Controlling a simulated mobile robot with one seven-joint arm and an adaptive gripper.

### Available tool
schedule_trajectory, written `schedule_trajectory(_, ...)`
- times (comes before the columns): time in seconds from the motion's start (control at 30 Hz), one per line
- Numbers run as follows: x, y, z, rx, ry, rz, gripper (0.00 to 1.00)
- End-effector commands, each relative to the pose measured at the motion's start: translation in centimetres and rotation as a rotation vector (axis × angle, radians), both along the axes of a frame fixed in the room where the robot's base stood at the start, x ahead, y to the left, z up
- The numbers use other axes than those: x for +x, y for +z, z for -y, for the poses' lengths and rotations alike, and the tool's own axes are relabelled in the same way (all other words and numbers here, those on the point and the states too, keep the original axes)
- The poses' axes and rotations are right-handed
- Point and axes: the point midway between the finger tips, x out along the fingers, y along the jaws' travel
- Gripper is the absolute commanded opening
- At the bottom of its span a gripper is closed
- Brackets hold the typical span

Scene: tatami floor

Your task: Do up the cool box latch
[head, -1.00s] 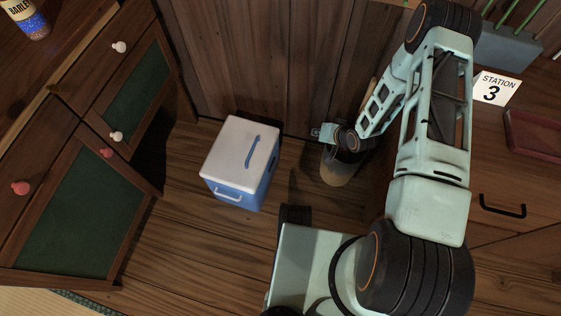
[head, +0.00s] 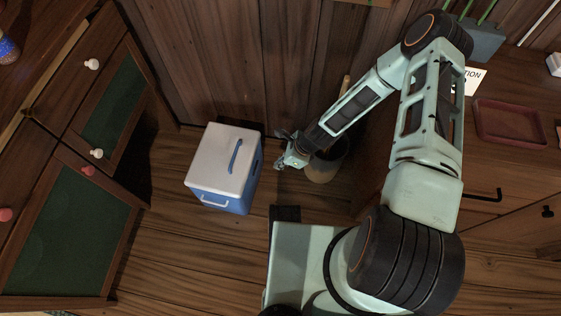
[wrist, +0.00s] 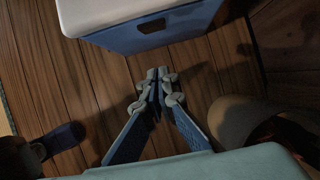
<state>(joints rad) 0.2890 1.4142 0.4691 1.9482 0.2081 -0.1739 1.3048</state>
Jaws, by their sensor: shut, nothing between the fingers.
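The cool box (head: 222,170) stands upright on the wooden floor, with a blue body and a white lid (head: 216,150). A blue handle (head: 235,156) lies along the lid. A white loop (head: 213,201) shows on its near side; I cannot tell whether this is the latch or whether it is fastened. My gripper (head: 280,163) is just right of the box, apart from it and pointing down. In the wrist view, the box (wrist: 160,34) is at the top, beyond the fingertips. My gripper (wrist: 158,82) is shut and empty there.
A brown bucket (head: 326,166) stands close behind my gripper, to its right. A wooden cabinet (head: 75,235) with green panels is on the left. A plank wall is behind the box. A counter with a red tray (head: 510,122) is on the right. Floor is clear in front of the box.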

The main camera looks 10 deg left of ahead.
Motion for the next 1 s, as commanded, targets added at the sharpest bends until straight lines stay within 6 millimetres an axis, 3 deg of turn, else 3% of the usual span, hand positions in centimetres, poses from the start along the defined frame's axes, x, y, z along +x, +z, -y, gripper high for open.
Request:
schedule_trajectory(0.03, -0.1, -1.7, -0.6, 0.000, 0.003, -0.001, 0.00)
schedule_trajectory(0.27, 0.3, -6.0, -2.6, -0.001, 0.004, 0.002, 0.00)
schedule_trajectory(0.4, 0.7, -4.9, -4.6, -0.002, 0.007, 0.005, 0.00)
schedule_trajectory(0.6, 0.9, -4.6, -5.9, -0.003, 0.004, 0.004, 0.00)
schedule_trajectory(1.0, 0.9, -4.4, -6.1, -0.002, 0.002, 0.003, 0.00)
